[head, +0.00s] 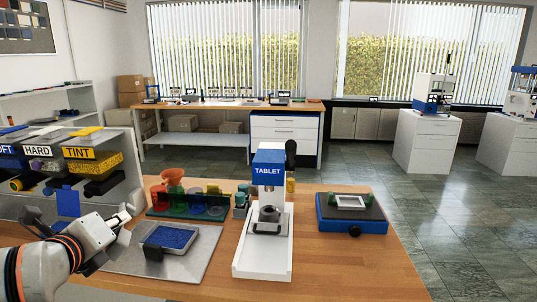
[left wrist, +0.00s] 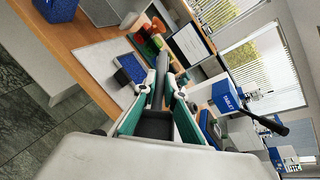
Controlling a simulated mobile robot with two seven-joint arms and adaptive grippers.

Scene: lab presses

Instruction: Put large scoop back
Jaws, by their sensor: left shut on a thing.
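My left gripper (head: 124,214) shows at the lower left in the head view, above the left part of the wooden bench. In the left wrist view, the left gripper (left wrist: 160,91) has its teal-padded fingers closed around a dark grey thing (left wrist: 157,124) with a long dark handle-like part pointing away from the palm. It appears to be the scoop; its size against other scoops cannot be told. In the head view the held thing is not clearly visible. My right gripper is not in view.
A blue-topped tray (head: 170,237) lies on a grey mat (head: 202,262) right of the gripper. The TABLET press (head: 268,165) stands mid-bench; a blue device (head: 340,227) is to its right. A labelled shelf (head: 108,200) borders the left. The bench's front right is clear.

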